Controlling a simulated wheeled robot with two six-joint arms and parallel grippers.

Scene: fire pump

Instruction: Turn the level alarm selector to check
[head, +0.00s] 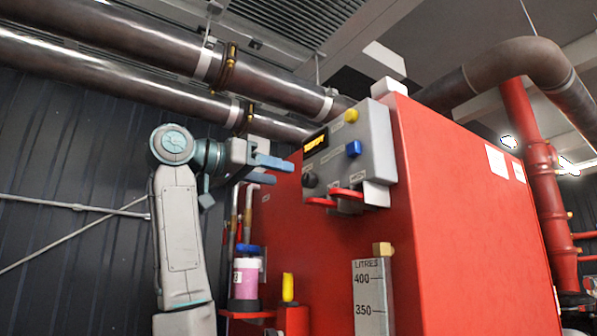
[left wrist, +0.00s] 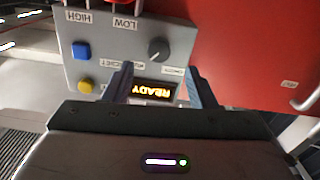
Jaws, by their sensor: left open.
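The grey control panel (head: 372,138) is fixed at the upper left edge of the red tank. A dark round knob, likely the selector (head: 309,180), sits low on the panel's left part. In the left wrist view the panel is upside down, and the knob (left wrist: 159,50) shows with a pale pointer mark; small labels beside it are hard to read. My left gripper (head: 278,172) is open and empty, left of the panel. In the left wrist view its two fingers (left wrist: 160,72) stand apart on either side of the lit READY display (left wrist: 152,89), short of the knob. My right gripper is out of view.
The panel carries a blue button (head: 354,149), a yellow button (head: 351,116) and red levers (head: 347,194) below. A litre gauge (head: 371,295) is on the tank (head: 450,220).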

